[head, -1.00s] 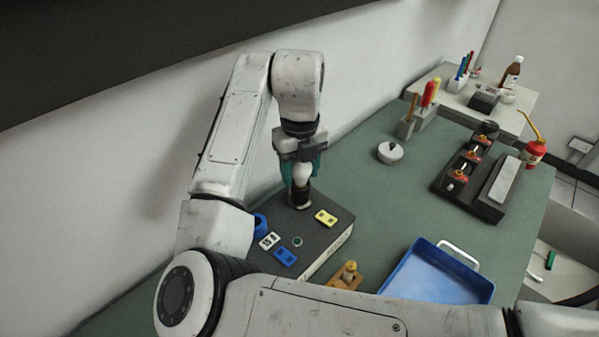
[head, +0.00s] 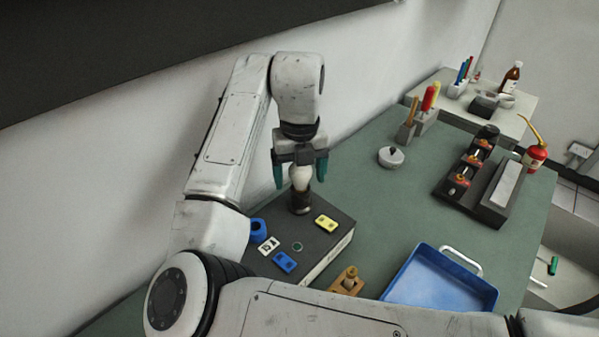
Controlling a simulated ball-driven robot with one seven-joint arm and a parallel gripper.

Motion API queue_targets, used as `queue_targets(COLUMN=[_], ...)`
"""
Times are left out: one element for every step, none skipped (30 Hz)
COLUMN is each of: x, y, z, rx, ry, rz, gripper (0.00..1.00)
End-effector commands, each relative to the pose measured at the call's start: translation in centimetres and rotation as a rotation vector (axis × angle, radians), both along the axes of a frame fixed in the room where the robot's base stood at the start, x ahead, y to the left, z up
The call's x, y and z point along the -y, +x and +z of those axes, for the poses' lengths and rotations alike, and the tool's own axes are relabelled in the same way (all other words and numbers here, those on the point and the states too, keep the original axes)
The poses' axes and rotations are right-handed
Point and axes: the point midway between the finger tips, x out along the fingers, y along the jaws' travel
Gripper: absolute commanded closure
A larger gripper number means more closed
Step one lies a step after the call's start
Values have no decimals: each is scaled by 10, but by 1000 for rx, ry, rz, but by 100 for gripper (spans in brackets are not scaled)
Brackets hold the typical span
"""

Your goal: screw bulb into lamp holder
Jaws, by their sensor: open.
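The white bulb (head: 300,176) stands upright in the dark lamp holder (head: 301,203). The holder stands at the back of a dark box (head: 325,243) on the green bench. My gripper (head: 301,178) points straight down over the bulb. Its two teal fingers are spread, one on each side of the bulb, with a gap showing on both sides. The bulb's top is hidden under the gripper body, and its threaded base is not visible.
The box top also carries a yellow plate (head: 326,223), a blue plate (head: 285,262), a white plate (head: 269,245) and a blue ring (head: 258,231). A wooden stand (head: 346,281) and blue tray (head: 438,281) lie in front. A round lidded tin (head: 391,157) stands right.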

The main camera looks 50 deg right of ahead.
Motion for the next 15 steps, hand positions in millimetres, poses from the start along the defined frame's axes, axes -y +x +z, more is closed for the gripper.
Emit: queue_targets(x=[0,0,0,0,0,0,0,0,0,0,0,-1,-1,-1,-1], y=[0,0,0,0,0,0,0,-1,-1,0,0,0,0,0,0], z=[0,0,0,1,2,3,3,4,3,3,3,3,2,2,1], rx=[0,0,-1,-1,-1,-1,-2,-2,-3,-2,-2,-2,-2,-1,-1], ry=[0,0,-1,-1,-1,-1,-1,-1,-1,-1,-1,-1,-1,0,-1], rz=[0,1,9,21,41,77,109,143,189,221,250,284,306,322,340], gripper=[18,18,18,18,18,18,18,18,18,18,18,18,18,18,18])
